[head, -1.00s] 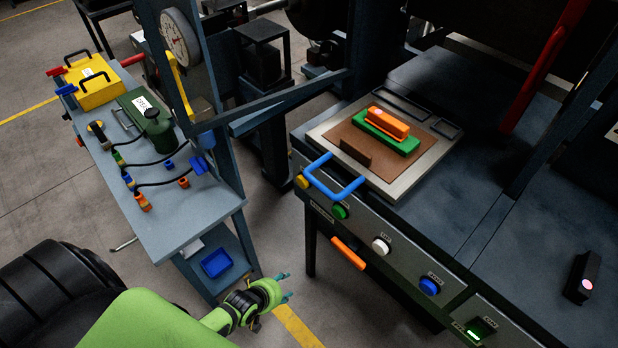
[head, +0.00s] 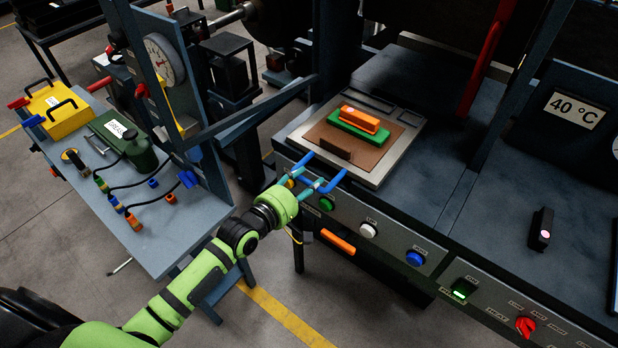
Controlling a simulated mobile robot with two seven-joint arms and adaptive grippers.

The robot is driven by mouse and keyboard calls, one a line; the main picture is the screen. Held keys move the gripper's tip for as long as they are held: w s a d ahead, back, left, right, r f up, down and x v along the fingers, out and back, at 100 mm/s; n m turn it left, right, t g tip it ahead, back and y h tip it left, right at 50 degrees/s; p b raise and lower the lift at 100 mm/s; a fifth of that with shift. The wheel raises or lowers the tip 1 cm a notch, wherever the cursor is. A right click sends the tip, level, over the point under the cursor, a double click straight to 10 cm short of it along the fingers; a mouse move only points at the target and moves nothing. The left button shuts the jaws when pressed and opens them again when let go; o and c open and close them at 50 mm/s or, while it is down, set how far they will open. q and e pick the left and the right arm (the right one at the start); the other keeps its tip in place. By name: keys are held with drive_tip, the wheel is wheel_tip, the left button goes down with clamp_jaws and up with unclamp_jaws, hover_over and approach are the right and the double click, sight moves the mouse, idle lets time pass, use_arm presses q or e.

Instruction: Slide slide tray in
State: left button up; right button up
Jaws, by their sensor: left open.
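The slide tray (head: 372,173) is a pale metal plate at the front of the press bed. It carries a brown board (head: 374,153), with a green block (head: 362,136) and an orange piece (head: 361,119) stacked on it. Its blue U-shaped handle (head: 337,181) sticks out over the front edge of the machine. My left gripper (head: 304,184) is open at this handle, with its teal fingers around or beside the front bar; I cannot tell if they touch it. My right gripper is not in view.
The front panel has green, white and blue buttons (head: 414,258), an orange handle (head: 338,242) below and a red knob (head: 525,326). A side bench (head: 177,230) with a yellow box (head: 58,108) and a green can (head: 140,152) stands left of my arm.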

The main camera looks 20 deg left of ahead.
sight(335, 154)
use_arm(q)
drive_tip(key=shift+w+d, duration=0.2)
drive_tip(key=shift+w, duration=0.3)
drive_tip(key=shift+w+f, duration=0.15)
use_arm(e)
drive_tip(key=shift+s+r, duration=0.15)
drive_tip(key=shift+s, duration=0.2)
use_arm(q)
clamp_jaws()
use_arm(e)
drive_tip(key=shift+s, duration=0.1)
